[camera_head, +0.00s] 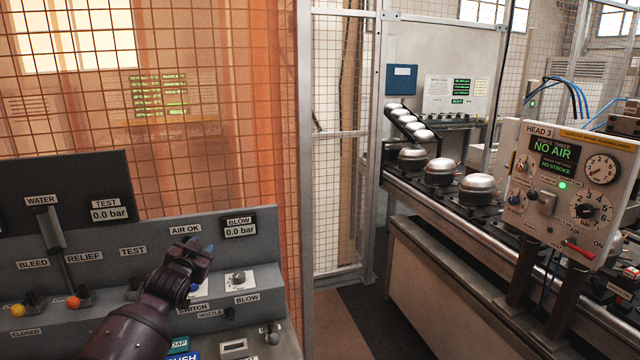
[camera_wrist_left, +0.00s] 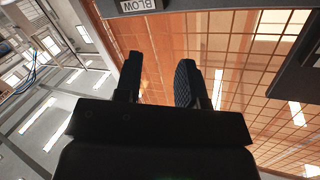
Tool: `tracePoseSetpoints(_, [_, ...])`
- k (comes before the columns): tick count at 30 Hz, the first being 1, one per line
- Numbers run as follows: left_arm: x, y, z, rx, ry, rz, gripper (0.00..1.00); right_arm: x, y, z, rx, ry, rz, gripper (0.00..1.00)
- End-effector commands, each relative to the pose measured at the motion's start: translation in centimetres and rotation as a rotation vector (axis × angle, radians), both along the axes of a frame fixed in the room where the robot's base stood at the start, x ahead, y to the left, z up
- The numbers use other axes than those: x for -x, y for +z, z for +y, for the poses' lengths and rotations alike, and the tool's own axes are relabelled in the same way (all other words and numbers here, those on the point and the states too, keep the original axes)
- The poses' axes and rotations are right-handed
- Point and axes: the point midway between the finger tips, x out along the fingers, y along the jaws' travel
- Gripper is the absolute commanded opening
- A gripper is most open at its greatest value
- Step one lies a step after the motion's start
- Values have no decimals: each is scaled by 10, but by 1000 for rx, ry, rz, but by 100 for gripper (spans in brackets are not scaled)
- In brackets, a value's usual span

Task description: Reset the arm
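My left arm, dark and purple-brown, comes in from the bottom left of the head view. Its gripper (camera_head: 201,268) is over the grey test panel (camera_head: 130,262), in front of the AIR OK label and left of the BLOW knob (camera_head: 238,279). In the left wrist view, the two dark, ridged fingers of the left gripper (camera_wrist_left: 159,82) stand apart with nothing between them. Whether the gripper touches the panel cannot be told. My right gripper is not in view.
An orange mesh screen (camera_head: 220,120) stands behind the panel. Levers with yellow (camera_head: 18,310) and orange (camera_head: 73,302) knobs are at left. At right, a conveyor (camera_head: 440,212) carries several silver compressor domes beside a HEAD 3 box (camera_head: 548,215) reading NO AIR. Floor shows between.

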Motion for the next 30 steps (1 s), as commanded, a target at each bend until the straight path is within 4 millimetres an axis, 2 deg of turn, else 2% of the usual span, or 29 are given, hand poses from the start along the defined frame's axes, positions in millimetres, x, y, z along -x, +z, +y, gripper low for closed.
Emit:
tracePoseSetpoints(1, [11, -26, -1, 4, -2, 19, 36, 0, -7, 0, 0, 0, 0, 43])
tracePoseSetpoints(8, [57, -95, -3, 27, -7, 71, 36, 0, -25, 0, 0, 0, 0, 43])
tracePoseSetpoints(11, [85, -135, -5, 44, -8, 104, 36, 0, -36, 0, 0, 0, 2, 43])
tracePoseSetpoints(15, [137, -198, -8, 75, -4, 163, 36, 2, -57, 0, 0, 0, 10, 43])
tracePoseSetpoints(21, [220, -279, -12, 126, 12, 254, 36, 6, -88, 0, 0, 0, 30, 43])
tracePoseSetpoints(27, [309, -343, -16, 179, 45, 352, 36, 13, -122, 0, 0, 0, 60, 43])
tracePoseSetpoints(30, [353, -369, -18, 203, 66, 402, 36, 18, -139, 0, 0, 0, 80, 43])
